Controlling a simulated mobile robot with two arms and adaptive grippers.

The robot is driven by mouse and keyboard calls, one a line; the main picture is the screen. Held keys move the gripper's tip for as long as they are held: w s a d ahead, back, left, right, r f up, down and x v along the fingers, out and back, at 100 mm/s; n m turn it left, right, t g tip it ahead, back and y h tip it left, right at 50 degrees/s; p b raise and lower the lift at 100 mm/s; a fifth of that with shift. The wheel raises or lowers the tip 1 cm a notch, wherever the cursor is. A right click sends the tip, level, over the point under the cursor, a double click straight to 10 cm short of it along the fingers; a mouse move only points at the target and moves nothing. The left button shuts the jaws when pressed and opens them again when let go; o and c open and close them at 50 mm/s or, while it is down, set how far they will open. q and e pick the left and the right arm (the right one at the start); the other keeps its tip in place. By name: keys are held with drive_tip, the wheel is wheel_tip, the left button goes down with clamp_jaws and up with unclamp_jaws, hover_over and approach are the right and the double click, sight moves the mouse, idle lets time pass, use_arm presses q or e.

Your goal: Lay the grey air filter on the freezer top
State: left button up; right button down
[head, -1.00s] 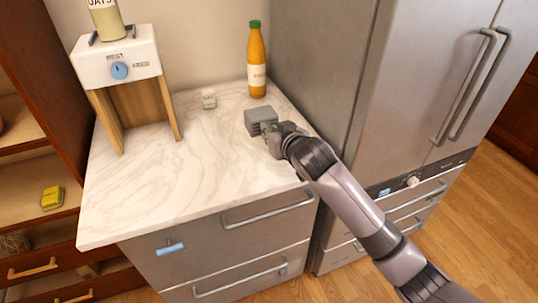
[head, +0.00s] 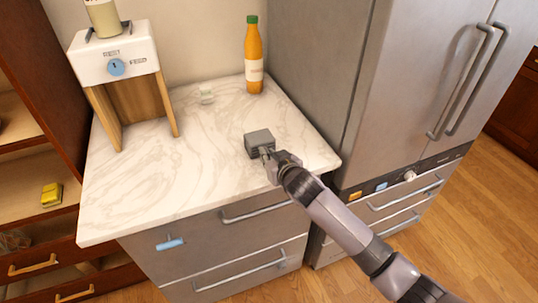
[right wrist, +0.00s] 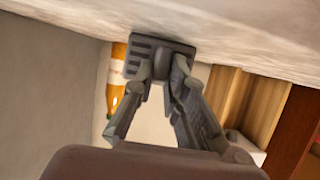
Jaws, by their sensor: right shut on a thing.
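The grey air filter (head: 259,138) is a small slatted grey block. My right gripper (head: 267,155) is shut on its near side, and it also shows in the right wrist view (right wrist: 163,68). There the filter (right wrist: 150,46) appears upside down, close against the pale marble surface. The marble top (head: 215,165) of the steel drawer unit, which I take for the freezer top, lies under the filter. I cannot tell whether the filter touches it or is just above. My left gripper is not in view.
A white dispenser (head: 112,62) stands at the left. A tall steel fridge (head: 395,90) rises on the right. The marble's middle and front left are clear.

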drive_tip(key=c, duration=1.6)
unclamp_jaws()
drive_tip(key=v, duration=1.2)
drive_tip(key=shift+b, duration=0.4)
drive_tip(key=s+d+f+g+h, duration=0.1)
drive_tip(key=s+d+f+g, duration=0.2)
drive_tip(key=f, duration=0.9)
drive_tip(key=s+d+f+m+h, duration=0.1)
drive_tip(key=s+d+f, duration=0.3)
drive_tip(key=f, duration=0.8)
drive_tip(key=s+d+f+g, duration=0.2)
drive_tip(key=s+f, duration=0.2)
drive_tip(key=f, duration=0.9)
drive_tip(key=s+d+f+g+h, duration=0.1)
drive_tip(key=s+d+f+g, duration=0.1)
drive_tip(key=s+f, duration=0.7)
drive_tip(key=s+d+f+g+h, duration=0.1)
drive_tip(key=s+d+f+g, duration=0.1)
drive_tip(key=s+f, duration=0.6)
drive_tip(key=s+d+f+g, duration=0.1)
drive_tip(key=s+f, duration=0.1)
drive_tip(key=s, duration=0.8)
drive_tip(key=s+d+f+g, duration=0.1)
drive_tip(key=s+f+g, duration=0.1)
drive_tip(key=s, duration=0.8)
drive_tip(key=shift+d, duration=0.25)
